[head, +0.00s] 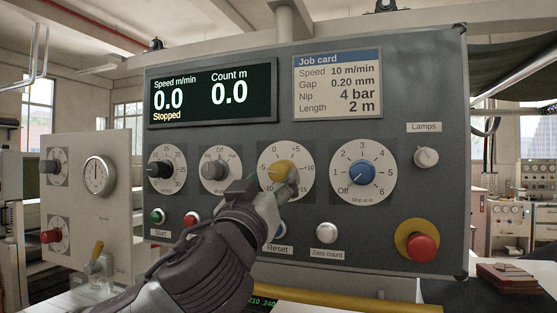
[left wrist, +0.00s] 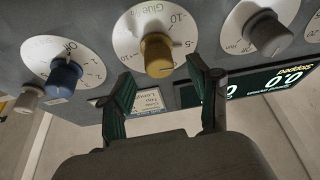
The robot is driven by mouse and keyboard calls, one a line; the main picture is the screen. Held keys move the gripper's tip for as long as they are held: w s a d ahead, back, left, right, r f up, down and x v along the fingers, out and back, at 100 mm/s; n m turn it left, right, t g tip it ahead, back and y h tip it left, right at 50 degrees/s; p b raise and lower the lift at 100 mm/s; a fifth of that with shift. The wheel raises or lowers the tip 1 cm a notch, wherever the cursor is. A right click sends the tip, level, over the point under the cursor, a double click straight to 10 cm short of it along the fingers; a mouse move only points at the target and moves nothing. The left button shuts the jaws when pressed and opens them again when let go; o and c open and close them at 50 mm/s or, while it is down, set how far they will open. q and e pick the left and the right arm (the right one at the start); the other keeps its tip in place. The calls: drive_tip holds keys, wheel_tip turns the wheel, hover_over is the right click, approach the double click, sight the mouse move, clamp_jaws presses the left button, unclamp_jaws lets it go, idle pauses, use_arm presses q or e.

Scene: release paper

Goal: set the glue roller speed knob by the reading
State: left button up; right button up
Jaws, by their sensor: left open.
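The yellow knob (head: 280,168) sits on a white dial marked from -15 to +15. In the left wrist view the dial (left wrist: 150,18) reads "Glue %", and the yellow knob (left wrist: 157,54) stands between the fingertips. My left gripper (head: 277,187) is open in front of this knob in the head view and covers the dial's lower part. In the wrist view the left gripper (left wrist: 163,82) has a finger on each side, with no clear contact. The knob's exact setting cannot be read. The display (head: 212,93) shows speed 0.0, count 0.0 and "Stopped". My right gripper is not in view.
The job card (head: 337,84) lists 10 m/min, 0.20 mm, 4 bar, 2 m. A blue knob (head: 361,172) is right of the yellow one, a grey knob (head: 215,170) left, a black knob (head: 160,169) farther left. A red emergency button (head: 423,248) is lower right.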

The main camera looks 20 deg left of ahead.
sight(277, 175)
use_arm(q)
drive_tip(key=shift+p+x, duration=0.6)
drive_tip(key=shift+x, duration=1.55)
drive_tip(key=shift+c, duration=0.3)
drive_tip(key=c, duration=1.1)
